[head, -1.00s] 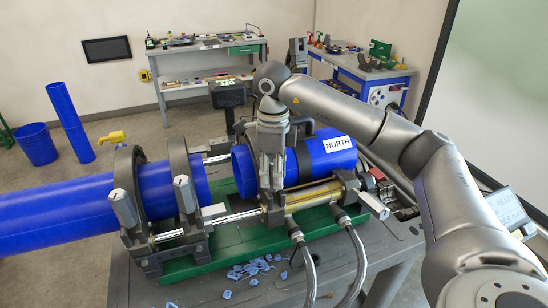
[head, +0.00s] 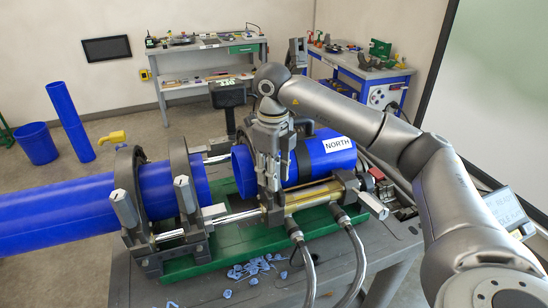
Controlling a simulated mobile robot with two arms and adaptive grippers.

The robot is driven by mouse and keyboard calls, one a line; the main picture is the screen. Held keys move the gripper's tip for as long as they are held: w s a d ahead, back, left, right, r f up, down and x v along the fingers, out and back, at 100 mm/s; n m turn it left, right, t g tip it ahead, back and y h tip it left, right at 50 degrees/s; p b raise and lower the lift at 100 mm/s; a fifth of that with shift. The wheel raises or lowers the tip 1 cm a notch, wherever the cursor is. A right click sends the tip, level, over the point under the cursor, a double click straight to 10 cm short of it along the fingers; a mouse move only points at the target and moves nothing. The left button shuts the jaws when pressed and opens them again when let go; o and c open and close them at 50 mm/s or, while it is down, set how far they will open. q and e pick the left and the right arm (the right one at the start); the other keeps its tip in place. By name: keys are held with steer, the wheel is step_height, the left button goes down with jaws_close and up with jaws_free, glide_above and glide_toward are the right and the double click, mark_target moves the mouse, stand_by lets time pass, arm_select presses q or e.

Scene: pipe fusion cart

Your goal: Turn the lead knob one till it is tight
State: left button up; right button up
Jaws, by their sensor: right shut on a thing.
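My right gripper (head: 268,183) points down at the clamp ring near the middle of the pipe fusion machine. It is shut on a knob there, which the fingers mostly hide. Similar grey knobs stand at the left rings (head: 124,207) (head: 184,194) and at the right end (head: 373,205); nothing touches these. A long blue pipe (head: 60,215) lies in the left rings. A short blue pipe marked NORTH (head: 322,160) lies in the right clamps, with a gap between the two pipe ends. My left gripper is out of view.
Two hoses (head: 306,265) hang from the machine's front. Blue shavings (head: 250,268) lie on the grey cart top (head: 205,290). A small screen (head: 505,207) stands at the right. Workbenches (head: 205,75) stand along the back wall.

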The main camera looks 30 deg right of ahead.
steer(key=shift+m, duration=0.4)
steer(key=shift+a+m, duration=0.1)
steer(key=shift+m, duration=1.4)
steer(key=shift+m+p, duration=0.4)
steer(key=shift+m, duration=1)
steer(key=o, duration=2.1)
steer(key=shift+r, duration=0.1)
